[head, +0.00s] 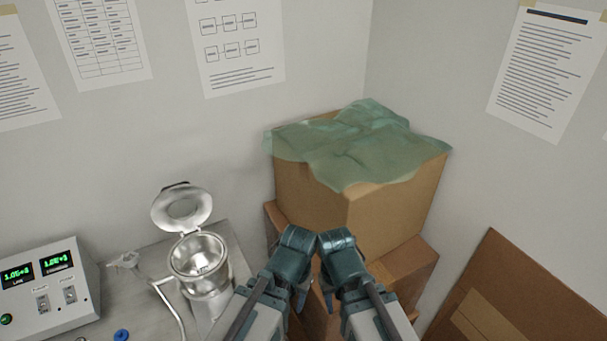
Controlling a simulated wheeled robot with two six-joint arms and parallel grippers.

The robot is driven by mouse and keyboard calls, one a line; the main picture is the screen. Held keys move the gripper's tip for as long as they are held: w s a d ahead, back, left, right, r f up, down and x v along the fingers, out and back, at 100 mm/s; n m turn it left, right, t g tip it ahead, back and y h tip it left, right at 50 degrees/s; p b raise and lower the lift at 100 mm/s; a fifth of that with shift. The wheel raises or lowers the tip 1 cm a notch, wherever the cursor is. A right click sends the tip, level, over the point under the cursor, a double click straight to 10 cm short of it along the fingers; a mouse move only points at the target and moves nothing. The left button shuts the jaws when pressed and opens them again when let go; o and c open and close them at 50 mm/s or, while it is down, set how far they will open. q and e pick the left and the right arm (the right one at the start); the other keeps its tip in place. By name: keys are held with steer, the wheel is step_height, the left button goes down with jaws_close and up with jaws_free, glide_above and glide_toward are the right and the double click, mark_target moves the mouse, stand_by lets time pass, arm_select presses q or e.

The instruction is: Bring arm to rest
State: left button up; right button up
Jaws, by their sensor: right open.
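My two arms reach in from the bottom middle, side by side and bent, with their teal wrist parts close together in front of the cardboard boxes. My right gripper (329,290) points down below its wrist and is open, with nothing seen in it. My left gripper (301,296) also hangs below its wrist. Its fingers are mostly hidden, so I cannot tell whether it is open or shut.
A cardboard box (395,212) with a crumpled green sheet (352,150) on top sits on another box (412,268) beyond my wrists. A control box (45,292) with green displays stands at the left on a grey bench (150,325). A brown panel (520,300) is at lower right.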

step_height(320, 180, down, 11)
steer(key=b, duration=1)
steer(key=shift+f, duration=0.15)
